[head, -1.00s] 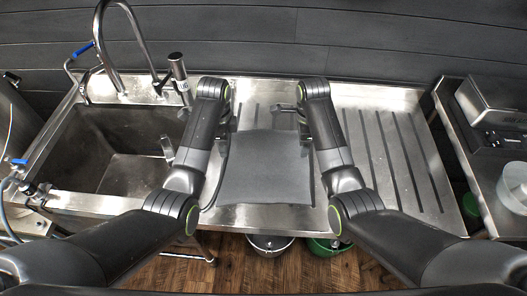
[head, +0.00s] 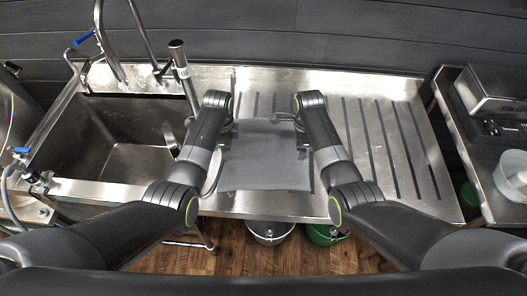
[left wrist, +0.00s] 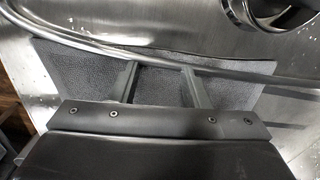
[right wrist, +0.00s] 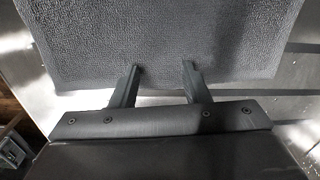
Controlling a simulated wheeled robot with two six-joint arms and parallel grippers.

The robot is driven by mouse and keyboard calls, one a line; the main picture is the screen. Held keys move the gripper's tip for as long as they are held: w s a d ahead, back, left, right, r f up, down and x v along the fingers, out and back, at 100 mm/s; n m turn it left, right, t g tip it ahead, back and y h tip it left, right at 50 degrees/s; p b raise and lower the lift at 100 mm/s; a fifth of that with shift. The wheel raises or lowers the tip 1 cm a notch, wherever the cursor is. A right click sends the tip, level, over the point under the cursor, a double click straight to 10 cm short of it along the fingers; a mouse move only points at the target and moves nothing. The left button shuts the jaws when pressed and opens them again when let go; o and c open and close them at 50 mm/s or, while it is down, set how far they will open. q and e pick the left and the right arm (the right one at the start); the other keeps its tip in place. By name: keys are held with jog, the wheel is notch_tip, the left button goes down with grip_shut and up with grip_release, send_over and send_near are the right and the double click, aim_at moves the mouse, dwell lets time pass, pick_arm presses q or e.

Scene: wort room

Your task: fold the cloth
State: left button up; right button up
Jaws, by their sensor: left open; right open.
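A grey, textured cloth (head: 264,165) lies spread on the steel drainboard between my two forearms in the head view. My left gripper (head: 228,126) is open at the cloth's far left corner. My right gripper (head: 284,119) is open near the cloth's far right edge. In the right wrist view its parted fingers (right wrist: 162,68) overlap an edge of the cloth (right wrist: 165,35). I cannot tell whether either gripper touches it.
The grooved drainboard (head: 425,200) is bare to the right. A deep sink (head: 125,165) with tall taps (head: 105,40) is on the left. A side bench (head: 470,150) stands at the right. A curved metal strip (left wrist: 90,42) crosses the left wrist view.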

pick_arm(q)
jog(key=shift+w+f, duration=0.1)
jog(key=shift+f, duration=0.15)
pick_arm(e)
jog(key=shift+w+f, duration=0.1)
jog(key=shift+f, duration=0.15)
pick_arm(q)
jog(key=shift+r, duration=0.1)
jog(key=c, duration=0.4)
pick_arm(e)
jog(key=shift+r, duration=0.1)
jog(key=c, duration=0.4)
pick_arm(q)
grip_shut()
pick_arm(e)
grip_shut()
pick_arm(q)
jog(key=shift+r, duration=0.1)
pick_arm(e)
jog(key=shift+r, duration=0.1)
